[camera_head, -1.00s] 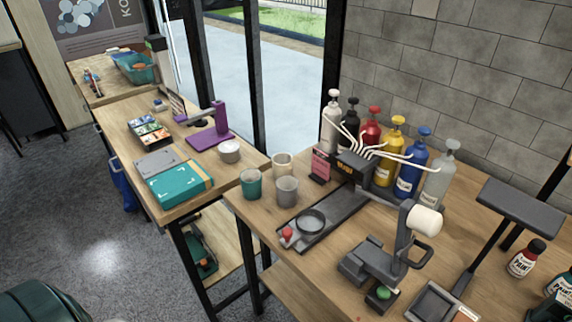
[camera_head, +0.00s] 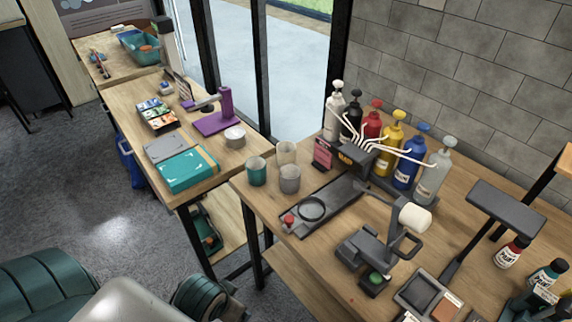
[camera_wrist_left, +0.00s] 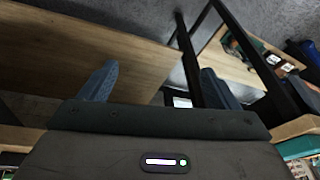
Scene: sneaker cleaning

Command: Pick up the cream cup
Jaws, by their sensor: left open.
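The cream cup (camera_head: 286,153) stands upright at the left end of the right-hand wooden table in the head view. A teal cup (camera_head: 257,172) stands to its left and a grey cup (camera_head: 290,180) in front of it, partly covering its lower part. My left gripper (camera_wrist_left: 158,88) is open in the left wrist view, with its two fingers wide apart and nothing between them. No cup shows in that view. Parts of my left arm show at the bottom left of the head view. My right gripper is not in view.
A dark rail with a round ring (camera_head: 311,208) lies right of the cups. Several pump bottles (camera_head: 394,136) stand behind it. The left table (camera_head: 213,195) holds a teal box (camera_head: 187,171) and a white round tin (camera_head: 235,137). A gap separates the tables.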

